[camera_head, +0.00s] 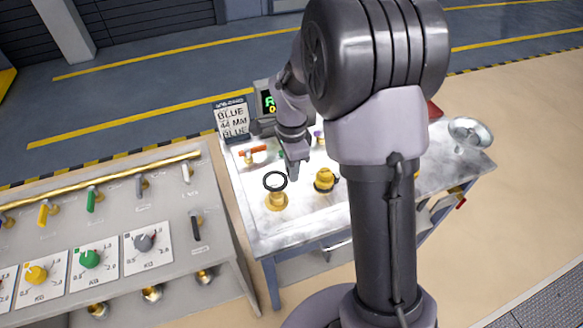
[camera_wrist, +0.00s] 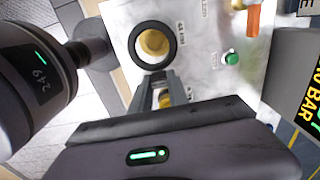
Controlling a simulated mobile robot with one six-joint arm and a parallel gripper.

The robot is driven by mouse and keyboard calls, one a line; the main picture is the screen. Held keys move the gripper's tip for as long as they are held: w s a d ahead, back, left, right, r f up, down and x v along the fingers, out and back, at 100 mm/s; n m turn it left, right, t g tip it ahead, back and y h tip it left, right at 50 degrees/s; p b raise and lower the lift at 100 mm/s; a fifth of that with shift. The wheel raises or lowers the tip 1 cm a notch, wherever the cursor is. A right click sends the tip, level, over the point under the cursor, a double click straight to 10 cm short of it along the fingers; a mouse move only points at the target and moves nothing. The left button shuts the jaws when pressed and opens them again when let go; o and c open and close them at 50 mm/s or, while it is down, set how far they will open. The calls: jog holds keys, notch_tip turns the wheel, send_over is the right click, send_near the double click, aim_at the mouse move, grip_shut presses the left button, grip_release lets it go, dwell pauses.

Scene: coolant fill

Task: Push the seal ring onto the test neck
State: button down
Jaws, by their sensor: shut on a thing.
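My gripper (camera_head: 291,171) is shut on the seal ring (camera_head: 265,182), a black ring held by its edge. In the head view the ring shows just above and behind the brass test neck (camera_head: 277,201) on the light bench top. In the wrist view the ring (camera_wrist: 131,46) lies ahead of my fingertips (camera_wrist: 162,76), and the round brass top (camera_wrist: 154,42) of the neck shows through its opening, a little off its middle. I cannot tell from these views how large the gap between ring and neck is.
A second brass fitting (camera_head: 325,180) stands to the right on the bench (camera_head: 262,232). A sign (camera_head: 233,120) reading "BLUE 44 MM BLUE" and a display (camera_head: 268,103) stand at the back. An orange-handled valve (camera_head: 254,151) is behind the neck. A control panel (camera_head: 150,205) lies left.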

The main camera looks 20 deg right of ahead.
jog(key=b, duration=0.3)
send_over(291, 197)
jog(key=shift+d+f, duration=0.15)
jog(key=shift+f, duration=2.2)
jog(key=shift+f+b, duration=2.3)
jog(key=shift+b, duration=0.1)
jog(key=c, duration=1.2)
grip_release()
notch_tip(291, 197, up, 18)
jog(key=p, duration=0.6)
jog(key=shift+f, duration=0.2)
